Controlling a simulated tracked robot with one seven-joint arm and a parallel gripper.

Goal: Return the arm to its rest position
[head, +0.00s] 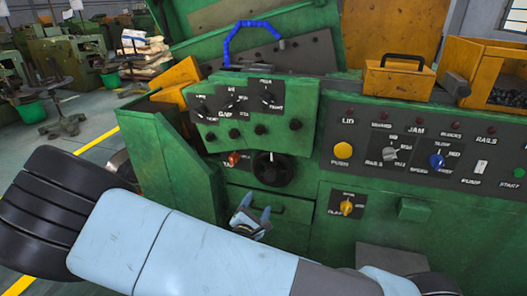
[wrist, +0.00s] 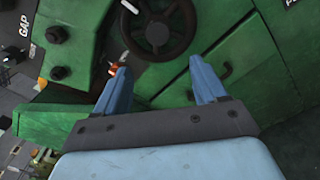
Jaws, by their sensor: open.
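My gripper (head: 253,216) is in front of the green machine (head: 300,215), below a black handwheel (head: 272,169). Its two blue fingers are apart with nothing between them. In the wrist view my gripper (wrist: 162,85) points toward the machine's green front, with the handwheel (wrist: 157,27) just beyond the fingertips. My pale blue arm stretches across the bottom of the head view and hides part of the machine's lower front.
The machine carries a tilted knob panel (head: 250,112) and a dark control panel (head: 430,150) with a yellow button (head: 343,150). A yellow box (head: 396,78) sits on top. Open floor with a yellow line (head: 97,139) lies at left.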

